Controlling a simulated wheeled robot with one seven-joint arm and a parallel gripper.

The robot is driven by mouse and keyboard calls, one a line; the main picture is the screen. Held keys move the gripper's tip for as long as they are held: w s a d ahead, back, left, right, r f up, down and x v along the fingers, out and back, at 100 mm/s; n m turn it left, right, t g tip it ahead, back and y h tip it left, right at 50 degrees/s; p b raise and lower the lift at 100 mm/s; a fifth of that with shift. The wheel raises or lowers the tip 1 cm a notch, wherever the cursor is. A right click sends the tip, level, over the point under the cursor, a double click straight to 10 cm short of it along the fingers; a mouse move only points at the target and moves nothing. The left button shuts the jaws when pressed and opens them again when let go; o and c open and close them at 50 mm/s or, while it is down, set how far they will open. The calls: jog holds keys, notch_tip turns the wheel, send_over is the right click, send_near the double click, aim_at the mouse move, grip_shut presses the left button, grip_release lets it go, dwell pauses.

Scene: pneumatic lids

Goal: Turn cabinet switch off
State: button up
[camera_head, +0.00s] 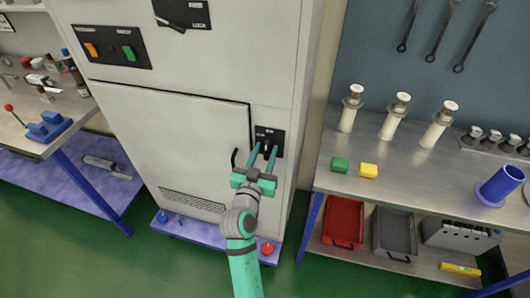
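The light grey cabinet (170,130) stands in the middle of the head view. A small black switch panel (276,133) sits on the right of its front, beside the lower door. My teal gripper (263,152) is in front of this panel, its two long fingers pointing at it. The fingers are apart with a gap between them. The small switch lever is partly hidden by the fingers, and I cannot tell whether they touch it. Another black panel with a rotary-looking switch (178,20) is higher up. A panel with an orange and a green button (108,48) is at upper left.
A black door handle (234,158) is just left of my gripper. A workbench (310,170) with white cylinders, a green block (339,165) and a yellow block (368,171) stands at right. Another bench (40,148) is at left. The green floor in front is clear.

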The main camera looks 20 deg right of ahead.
grip_shut()
jog(key=n, duration=0.4)
jog(key=shift+w+a+f+n, duration=0.15)
jog(key=shift+a+n, duration=0.1)
jog(key=shift+n, duration=0.15)
jog(key=shift+w+a+f+n, duration=0.1)
jog(key=shift+f+n, duration=0.1)
jog(key=shift+n, duration=2)
jog(key=shift+w+a+f+n, duration=0.1)
jog(key=shift+a+f+n, duration=0.05)
jog(key=shift+n, duration=2.05)
jog(key=shift+a+f+n, duration=0.1)
jog(key=shift+f+n, duration=0.1)
jog(key=shift+n, duration=2)
